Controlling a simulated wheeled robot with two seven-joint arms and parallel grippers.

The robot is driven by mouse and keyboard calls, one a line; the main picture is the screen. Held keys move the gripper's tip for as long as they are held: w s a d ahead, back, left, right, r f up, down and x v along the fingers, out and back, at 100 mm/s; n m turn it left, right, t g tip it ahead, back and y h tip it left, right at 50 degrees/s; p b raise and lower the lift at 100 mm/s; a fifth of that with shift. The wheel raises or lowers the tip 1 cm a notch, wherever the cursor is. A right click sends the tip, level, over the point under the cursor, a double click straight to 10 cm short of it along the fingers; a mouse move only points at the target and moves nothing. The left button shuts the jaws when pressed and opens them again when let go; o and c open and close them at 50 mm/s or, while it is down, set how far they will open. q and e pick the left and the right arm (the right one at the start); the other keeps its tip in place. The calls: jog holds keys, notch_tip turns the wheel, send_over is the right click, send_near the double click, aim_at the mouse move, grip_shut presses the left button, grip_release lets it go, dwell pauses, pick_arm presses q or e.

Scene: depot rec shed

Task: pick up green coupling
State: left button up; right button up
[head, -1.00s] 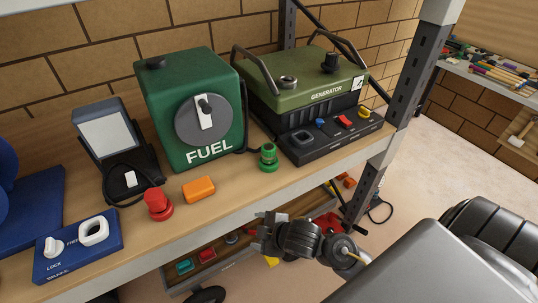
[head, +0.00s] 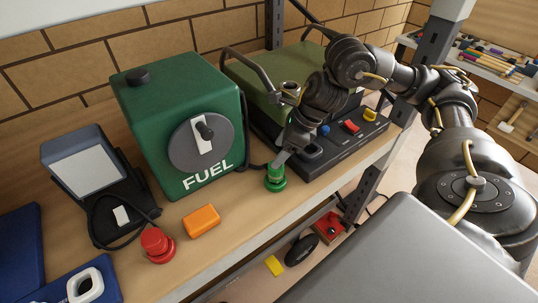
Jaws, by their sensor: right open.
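The green coupling (head: 275,180) stands upright on the wooden shelf, in front of the gap between the green FUEL box (head: 185,130) and the generator (head: 255,85). My right gripper (head: 283,157) is open and points down just above the coupling, with a fingertip at or very near its top. I cannot tell whether they touch. My left gripper is not in view.
A red coupling (head: 157,246) and an orange block (head: 201,221) stand left of the green coupling. The generator's black base (head: 345,140) with coloured switches is close on its right. A dark lamp-like device (head: 90,175) stands further left. The shelf's front edge (head: 240,257) is near.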

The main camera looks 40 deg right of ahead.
aim_at(273, 172)
jog(key=shift+g+h, duration=0.3)
jog(key=shift+h, duration=0.1)
jog(key=f, duration=0.1)
jog(key=d+f, duration=0.1)
jog(key=f, duration=0.2)
jog(key=shift+w+d, duration=0.25)
jog(key=shift+d, duration=0.05)
jog(key=shift+a+f+p, duration=0.2)
jog(key=shift+f+p, duration=0.05)
jog(key=shift+p, duration=0.35)
jog(key=p+x, duration=0.1)
jog(key=x, duration=0.2)
jog(key=shift+w+a+f, duration=0.1)
jog(key=shift+a+f, duration=0.05)
jog(key=shift+f, duration=0.1)
jog(key=shift+w+a+f+p, duration=0.1)
jog(key=shift+w+f+p, duration=0.05)
jog(key=shift+f+p, duration=0.2)
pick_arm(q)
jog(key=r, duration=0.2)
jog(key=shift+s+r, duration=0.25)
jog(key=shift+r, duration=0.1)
pick_arm(e)
jog(key=shift+c, duration=0.2)
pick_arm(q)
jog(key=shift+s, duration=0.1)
pick_arm(e)
jog(key=c, duration=1)
